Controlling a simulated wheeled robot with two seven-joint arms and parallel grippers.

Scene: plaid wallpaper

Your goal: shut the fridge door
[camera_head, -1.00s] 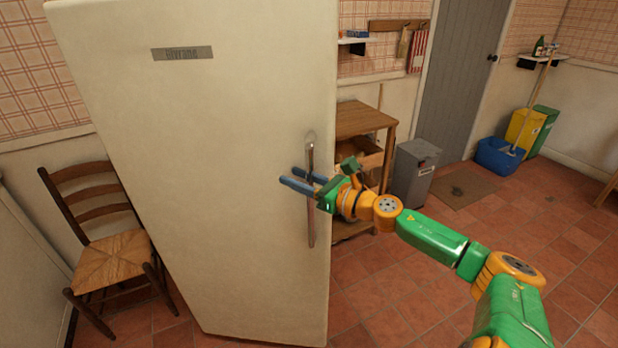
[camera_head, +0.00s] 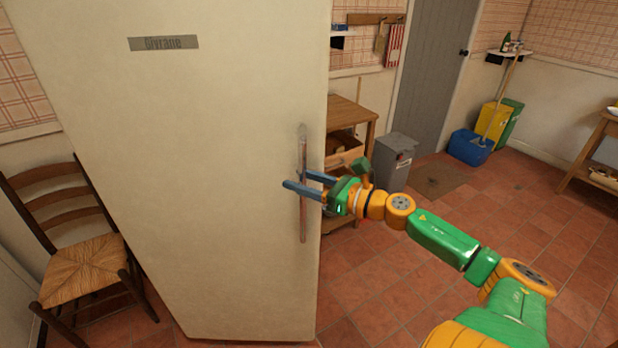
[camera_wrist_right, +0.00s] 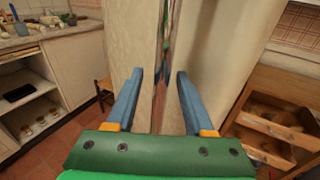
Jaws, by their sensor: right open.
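The fridge door (camera_head: 220,200) is a tall cream panel filling the left-middle of the head view, with a "Givrane" nameplate (camera_head: 163,42) near its top. Its long upright handle (camera_head: 302,215) is near the door's right edge. My right gripper (camera_head: 296,181) is open at the handle's mid-height, its blue fingers reaching across it from the right. In the right wrist view, the handle (camera_wrist_right: 161,75) shows between the two open fingers (camera_wrist_right: 160,75). I cannot tell if they touch it. How far the door stands open is unclear. My left gripper is out of view.
A wooden chair (camera_head: 85,265) stands left of the fridge. The tiled floor (camera_head: 400,290) in front is mostly clear.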

